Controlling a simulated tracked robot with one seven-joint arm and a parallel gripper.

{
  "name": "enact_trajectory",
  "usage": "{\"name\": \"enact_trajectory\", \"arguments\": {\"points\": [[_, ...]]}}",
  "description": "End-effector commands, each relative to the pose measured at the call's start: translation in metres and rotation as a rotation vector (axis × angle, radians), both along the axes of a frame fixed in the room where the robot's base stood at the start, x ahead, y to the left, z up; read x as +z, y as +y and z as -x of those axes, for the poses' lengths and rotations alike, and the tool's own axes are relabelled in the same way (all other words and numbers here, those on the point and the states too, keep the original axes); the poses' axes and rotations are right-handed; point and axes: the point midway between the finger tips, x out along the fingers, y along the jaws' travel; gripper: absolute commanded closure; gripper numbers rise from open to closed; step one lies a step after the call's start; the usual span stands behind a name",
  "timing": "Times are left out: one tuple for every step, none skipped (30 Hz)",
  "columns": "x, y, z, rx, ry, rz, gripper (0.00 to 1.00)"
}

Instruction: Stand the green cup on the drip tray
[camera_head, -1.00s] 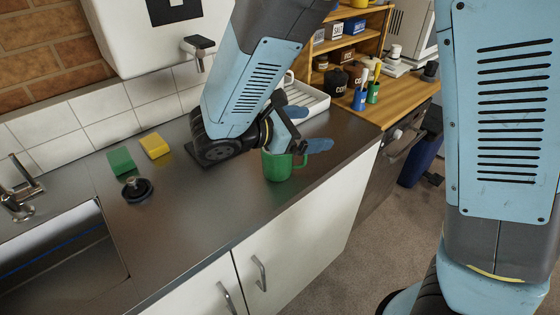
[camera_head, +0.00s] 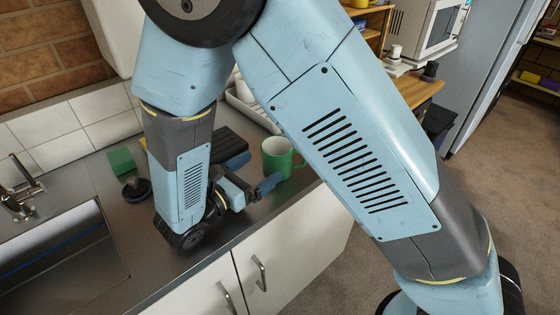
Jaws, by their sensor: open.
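The green cup (camera_head: 277,158) stands upright on the steel counter, its mouth up and its handle on the right side. A black flat slab, which looks like the drip tray (camera_head: 229,141), lies on the counter just left of the cup; my arm and gripper hide part of it. The cup is beside it, not on it. My gripper (camera_head: 257,172) is open and empty, low over the counter in front of the cup. Its blue fingers point right; one is near the tray's right edge, the other in front of the cup. Whether either touches the cup is unclear.
A sink (camera_head: 58,255) is at the left. A green sponge (camera_head: 121,160) and a black plug (camera_head: 136,188) lie between it and my arm. A white dish rack (camera_head: 248,108) stands behind the cup, partly hidden. The counter's front edge is close to my gripper.

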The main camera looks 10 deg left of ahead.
Motion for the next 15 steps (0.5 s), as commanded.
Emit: {"name": "enact_trajectory", "arguments": {"points": [[-0.007, 0.000, 0.000, 0.000, 0.001, 0.003, 0.00], [-0.010, 0.000, 0.000, 0.000, 0.001, 0.003, 0.00], [-0.014, 0.000, 0.000, -0.001, 0.001, 0.003, 0.00], [-0.015, -0.002, -0.002, -0.002, 0.000, 0.001, 0.00], [-0.014, -0.004, -0.005, -0.003, 0.000, 0.000, 0.00], [-0.014, -0.006, -0.008, -0.003, 0.000, -0.001, 0.00], [-0.014, -0.007, -0.009, -0.003, 0.000, -0.001, 0.00], [-0.014, -0.007, -0.010, -0.003, 0.000, -0.001, 0.00], [-0.013, -0.008, -0.011, -0.003, 0.000, -0.001, 0.00], [-0.013, -0.009, -0.012, -0.003, -0.001, -0.001, 0.00], [-0.013, -0.010, -0.014, -0.003, -0.001, -0.001, 0.00], [-0.013, -0.012, -0.017, -0.004, -0.001, -0.001, 0.00], [-0.013, -0.014, -0.019, -0.004, -0.001, -0.001, 0.00], [-0.013, -0.016, -0.022, -0.005, 0.000, 0.000, 0.00], [-0.013, -0.019, -0.027, -0.004, -0.001, -0.001, 0.00]]}}
